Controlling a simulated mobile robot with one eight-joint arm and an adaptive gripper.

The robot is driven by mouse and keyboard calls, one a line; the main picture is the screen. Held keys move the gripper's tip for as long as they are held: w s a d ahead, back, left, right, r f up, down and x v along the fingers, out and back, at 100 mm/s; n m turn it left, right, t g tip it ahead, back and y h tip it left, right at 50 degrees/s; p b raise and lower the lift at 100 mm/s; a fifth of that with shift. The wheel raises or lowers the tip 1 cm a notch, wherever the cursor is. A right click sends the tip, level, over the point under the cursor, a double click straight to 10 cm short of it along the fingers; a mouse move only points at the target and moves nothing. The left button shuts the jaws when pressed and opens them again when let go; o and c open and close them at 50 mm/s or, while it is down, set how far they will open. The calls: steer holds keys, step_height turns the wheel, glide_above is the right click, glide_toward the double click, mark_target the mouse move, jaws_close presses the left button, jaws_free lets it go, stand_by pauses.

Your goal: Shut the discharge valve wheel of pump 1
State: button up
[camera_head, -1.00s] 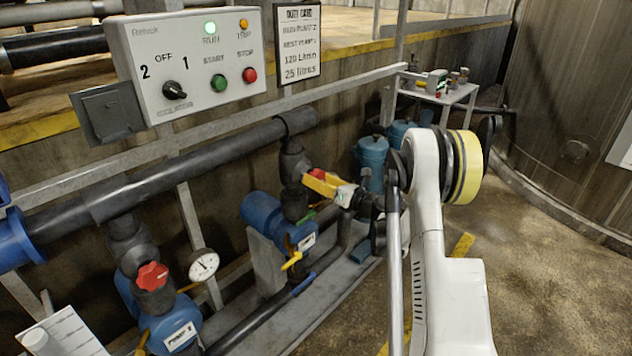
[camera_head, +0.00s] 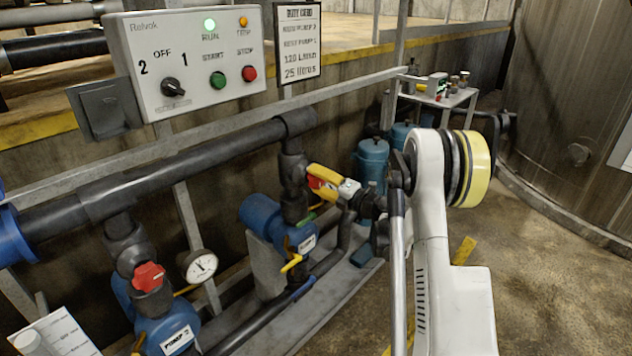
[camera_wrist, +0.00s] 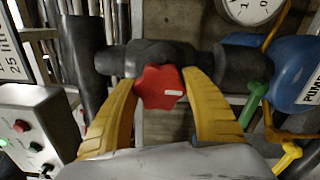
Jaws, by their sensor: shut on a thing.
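The red valve wheel (camera_wrist: 160,86) is in the middle of the wrist view, on a dark valve body (camera_wrist: 205,62). The yellow fingers of my gripper (camera_wrist: 161,80) stand on either side of it and are shut on its rim. In the head view my gripper (camera_head: 327,182) reaches from the right to the far pump's riser, and only part of this red wheel (camera_head: 314,183) shows. The blue far pump (camera_head: 262,215) is below it. Its label (camera_head: 306,244) is too small to read surely; in the wrist view the pump label is cut off at the edge.
A nearer pump (camera_head: 172,325) has its own red wheel (camera_head: 149,277) and a pressure gauge (camera_head: 200,266). A green lever (camera_wrist: 255,98) and a yellow lever (camera_wrist: 287,157) are close right of the fingers. The control panel (camera_head: 190,65) hangs above the black pipe (camera_head: 150,180).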

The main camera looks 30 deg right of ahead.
steer(key=m, duration=0.4)
steer(key=shift+m+b, duration=0.3)
steer(key=m, duration=0.5)
steer(key=shift+m, duration=0.3)
steer(key=m, duration=0.4)
steer(key=shift+b, duration=0.35)
steer(key=m, duration=0.9)
steer(key=shift+m, duration=0.3)
steer(key=m, duration=0.3)
steer(key=shift+m, duration=0.3)
steer(key=m, duration=0.4)
steer(key=shift+m, duration=2.2)
